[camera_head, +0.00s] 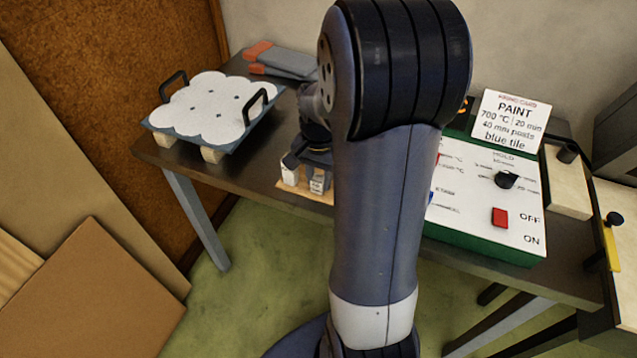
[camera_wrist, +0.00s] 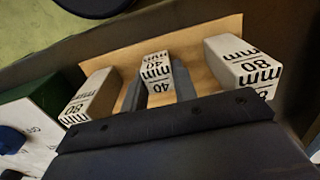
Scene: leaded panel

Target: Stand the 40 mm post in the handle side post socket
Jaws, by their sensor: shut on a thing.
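My gripper (camera_wrist: 160,92) is shut on a pale block-shaped post marked 40 mm (camera_wrist: 156,66), with a finger on each side. The post is among other posts on a light wooden board (camera_wrist: 190,42); I cannot tell whether its base touches the board. In the head view my gripper (camera_head: 314,160) is low over the board, partly hidden by my arm. A white scalloped panel (camera_head: 208,104) with two black handles lies at the left on a blue-grey slab. Small dark spots show on its top; I cannot tell which, if any, is the handle side post socket.
A post marked 80 mm (camera_wrist: 238,58) stands right of my gripper and another post (camera_wrist: 92,97) left of it, both close. A green-and-white control box (camera_head: 480,205) and a paint sign (camera_head: 508,122) stand at the right. Grey-and-orange gloves or tools (camera_head: 282,62) lie behind.

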